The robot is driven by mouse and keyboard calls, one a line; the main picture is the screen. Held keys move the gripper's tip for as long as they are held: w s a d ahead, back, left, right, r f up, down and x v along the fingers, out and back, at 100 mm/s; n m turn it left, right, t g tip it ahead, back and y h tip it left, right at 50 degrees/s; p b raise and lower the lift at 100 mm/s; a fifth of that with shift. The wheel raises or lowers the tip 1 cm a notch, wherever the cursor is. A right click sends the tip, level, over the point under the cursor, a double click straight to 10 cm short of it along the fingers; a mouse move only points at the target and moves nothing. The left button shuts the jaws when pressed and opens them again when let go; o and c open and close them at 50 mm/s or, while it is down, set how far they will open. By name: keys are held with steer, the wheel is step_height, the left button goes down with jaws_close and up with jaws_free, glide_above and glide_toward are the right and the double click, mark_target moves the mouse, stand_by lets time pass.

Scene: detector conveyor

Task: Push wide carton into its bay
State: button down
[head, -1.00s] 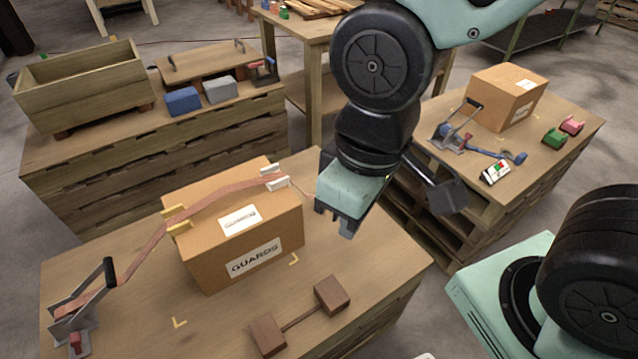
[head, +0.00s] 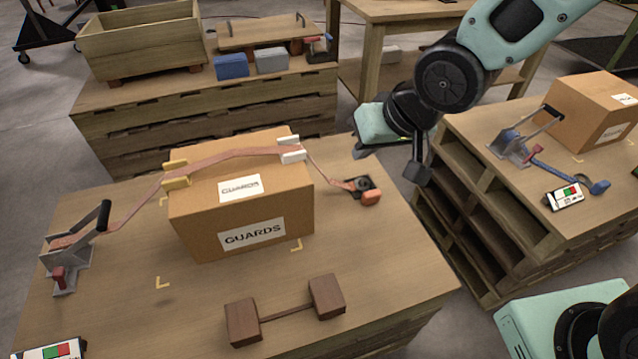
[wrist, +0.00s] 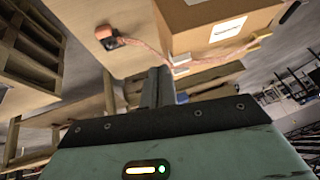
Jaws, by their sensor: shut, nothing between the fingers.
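The wide carton (head: 285,212), labelled GUARDS, stands upright on the near pallet top (head: 390,270). Yellow corner marks show on the wood at front left (head: 162,283), front right (head: 297,246) and back left (head: 163,201). The carton sits right of the left marks, and its front right corner reaches past the front right mark. A reddish strap (head: 230,154) lies over its top. My gripper (head: 362,152) is beyond the carton's right side, apart from it. In the wrist view my shut, empty fingers (wrist: 157,85) show below the carton (wrist: 205,15).
A lever buckle (head: 75,255) stands left of the carton, and an orange-ended strap fitting (head: 368,193) lies to its right. A brown two-block piece (head: 285,313) lies in front. Another pallet with a carton (head: 590,110) stands right, and a loaded one stands behind.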

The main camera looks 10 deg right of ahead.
steer(key=w+d+f+m+t+y+b, duration=0.25)
steer(key=w+f+m+y+b, duration=0.3)
steer(key=f+b, duration=0.6)
steer(key=w+d+f+m+t+y+b, duration=0.2)
steer(key=w+d+f+m+y+b, duration=0.15)
steer(key=w+f+y+b, duration=0.55)
steer(key=w+a+f+h+b, duration=0.2)
steer(key=a+b, duration=0.3)
steer(key=a, duration=0.7)
steer(key=shift+w+a+f+h, duration=0.15)
steer(key=shift+w+a+h, duration=0.1)
steer(key=shift+a+h, duration=0.2)
steer(key=s+a+p, duration=0.1)
steer(key=a+p, duration=0.1)
steer(key=a, duration=0.5)
steer(key=shift+s+a, duration=0.15)
steer(key=shift+s, duration=0.15)
